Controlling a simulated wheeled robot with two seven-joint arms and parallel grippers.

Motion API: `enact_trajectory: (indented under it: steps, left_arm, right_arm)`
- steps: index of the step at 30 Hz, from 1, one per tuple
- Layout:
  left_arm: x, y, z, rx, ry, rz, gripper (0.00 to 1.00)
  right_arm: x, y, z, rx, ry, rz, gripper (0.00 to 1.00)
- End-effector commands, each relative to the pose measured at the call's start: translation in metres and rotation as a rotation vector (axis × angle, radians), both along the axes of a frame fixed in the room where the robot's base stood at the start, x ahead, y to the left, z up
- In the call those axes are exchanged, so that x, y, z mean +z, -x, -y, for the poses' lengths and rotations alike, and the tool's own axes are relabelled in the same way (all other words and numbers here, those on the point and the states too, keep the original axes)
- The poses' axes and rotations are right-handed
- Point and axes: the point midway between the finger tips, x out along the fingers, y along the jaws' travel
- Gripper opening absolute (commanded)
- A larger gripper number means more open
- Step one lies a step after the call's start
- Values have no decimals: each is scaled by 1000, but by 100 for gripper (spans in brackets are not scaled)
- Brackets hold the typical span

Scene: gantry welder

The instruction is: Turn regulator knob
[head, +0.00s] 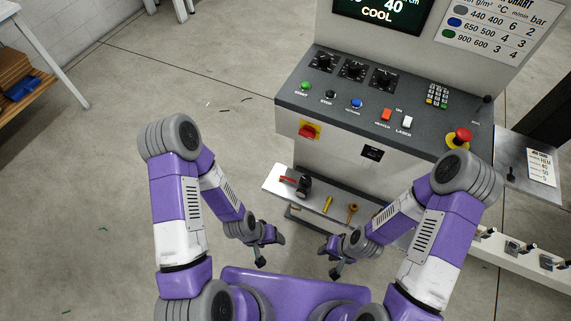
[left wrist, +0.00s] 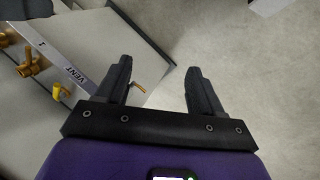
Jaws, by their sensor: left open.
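Three black dial knobs (head: 353,69) sit in a row on the sloped control panel; I cannot tell whether one is the regulator knob. A black knob-like part (head: 304,186) with a red lever beside it is on the low metal shelf under the panel. My left gripper (head: 270,250) is open and empty, below and left of that shelf, apart from it. In the left wrist view the left gripper (left wrist: 158,70) has its fingers spread, with bare floor and a panel edge behind. My right gripper (head: 329,262) is open and empty, in front of the shelf.
Two brass fittings (head: 328,204) stand on the low shelf (head: 275,180). Brass valves (left wrist: 27,65) and a "VENT" label (left wrist: 75,75) show in the left wrist view. The panel also carries coloured buttons, a keypad and a red emergency stop (head: 462,136).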

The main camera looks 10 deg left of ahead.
Motion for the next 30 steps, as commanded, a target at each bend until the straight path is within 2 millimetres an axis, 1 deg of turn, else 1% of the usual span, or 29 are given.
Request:
enact_trajectory:
  steps: [1, 2, 5, 6, 8, 9, 12, 16, 18, 20, 23, 30]
  left_arm:
    - [-6, -12, 4, -30, -17, 66, 67]
    - [-8, -21, 6, -47, -29, 116, 67]
    - [-9, -57, 14, -116, -79, 333, 67]
    - [-6, -73, 20, -146, -98, 430, 67]
    - [2, -94, 28, -186, -125, 575, 67]
    - [9, -107, 34, -211, -141, 669, 67]
    - [30, -130, 48, -259, -174, 877, 67]
    - [55, -147, 63, -293, -197, 1067, 67]
    - [64, -151, 68, -302, -204, 1127, 67]
    - [68, -154, 71, -306, -207, 1156, 67]
    - [67, -163, 75, -306, -209, 1172, 67]
    - [51, -196, 88, -304, -208, 1169, 67]
  right_arm:
    - [-9, 1, 0, 0, 0, -2, 35]
    - [-13, 1, 0, -1, 0, -3, 35]
    - [-29, 1, 1, -1, 0, -3, 35]
    - [-36, 1, 1, -2, 0, -3, 35]
    - [-46, 1, 1, -2, 0, -4, 35]
    - [-51, 1, 1, -2, 1, -4, 35]
    - [-63, 1, 1, -2, 0, -3, 35]
    - [-72, 1, 1, -1, 0, -3, 35]
    - [-74, 1, 1, -1, 0, -3, 35]
    - [-75, 1, 1, -1, 0, -3, 35]
    - [-77, 1, 1, -1, 1, -2, 35]
    - [-86, 1, 1, -1, 1, -2, 35]
